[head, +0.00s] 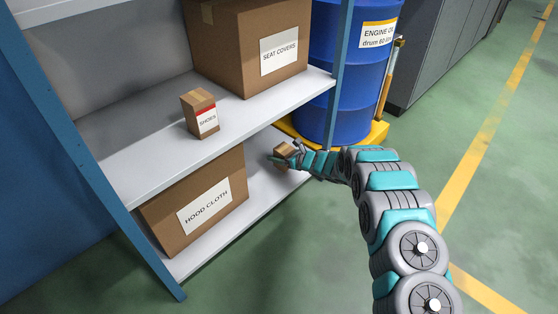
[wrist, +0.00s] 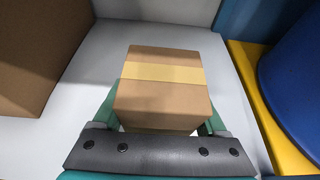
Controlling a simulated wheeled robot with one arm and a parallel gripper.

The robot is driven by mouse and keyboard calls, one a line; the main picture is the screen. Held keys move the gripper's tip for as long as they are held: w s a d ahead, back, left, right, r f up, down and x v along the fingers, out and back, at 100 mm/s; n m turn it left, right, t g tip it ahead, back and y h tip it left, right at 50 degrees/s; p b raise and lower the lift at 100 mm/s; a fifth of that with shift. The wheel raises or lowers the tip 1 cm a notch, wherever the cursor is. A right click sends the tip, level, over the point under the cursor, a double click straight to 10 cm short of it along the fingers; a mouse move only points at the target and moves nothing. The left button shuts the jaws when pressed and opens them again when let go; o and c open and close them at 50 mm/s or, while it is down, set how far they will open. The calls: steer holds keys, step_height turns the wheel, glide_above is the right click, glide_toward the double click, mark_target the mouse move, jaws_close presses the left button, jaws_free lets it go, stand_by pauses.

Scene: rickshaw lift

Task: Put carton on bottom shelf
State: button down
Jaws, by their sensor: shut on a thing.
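A small plain brown carton (head: 284,149) is between the fingers of my gripper (head: 281,158), at the right part of the bottom shelf (head: 262,187). In the wrist view the carton (wrist: 163,95) shows a tan tape strip across it, with a teal finger on each side. My gripper (wrist: 160,122) is shut on it. The white bottom shelf (wrist: 95,62) shows around and below the carton. I cannot tell whether the carton touches the shelf. Its lower part is hidden by my gripper.
A large HOOD CLOTH box (head: 205,205) stands left on the bottom shelf. The shelf above (head: 150,160) holds a small SHOES box (head: 200,113) and a SEAT COVERS box (head: 250,45). A blue post (head: 342,50) and blue drum (head: 340,100) on a yellow base stand right.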

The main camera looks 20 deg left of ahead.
steer(key=shift+w+a+f, duration=0.1)
steer(key=shift+w+a, duration=0.15)
steer(key=shift+w, duration=0.1)
steer(key=shift+f, duration=1.6)
steer(key=shift+d+f+b, duration=0.1)
steer(key=shift+f+b, duration=0.05)
steer(key=shift+b, duration=0.25)
jaws_free()
steer(key=p+v, duration=0.1)
steer(key=v, duration=1.1)
steer(key=shift+s, duration=0.1)
